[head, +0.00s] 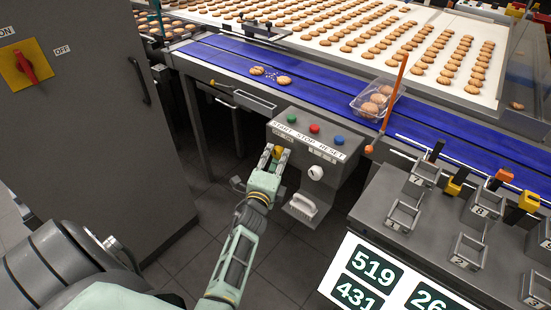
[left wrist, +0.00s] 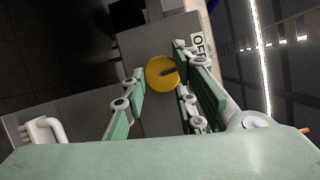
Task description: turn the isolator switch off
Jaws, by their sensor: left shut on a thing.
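My left gripper (head: 276,158) reaches the left part of the grey control box (head: 318,150) and is shut on a yellow round knob (left wrist: 155,83). In the left wrist view the knob sits between the fingers (left wrist: 160,66). In the head view the fingers largely hide this knob. A second rotary switch, a red handle (head: 25,67) on a yellow plate, is on the tall grey cabinet at the left, with ON and OFF labels. Its handle slants; no gripper is near it. My right gripper is out of view.
The box carries green, red and blue buttons (head: 315,128) and a white knob (head: 315,172). A white handle (head: 303,208) hangs below. A blue conveyor (head: 330,90) with biscuits runs behind. A slotted grey panel (head: 435,232) stands at the right.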

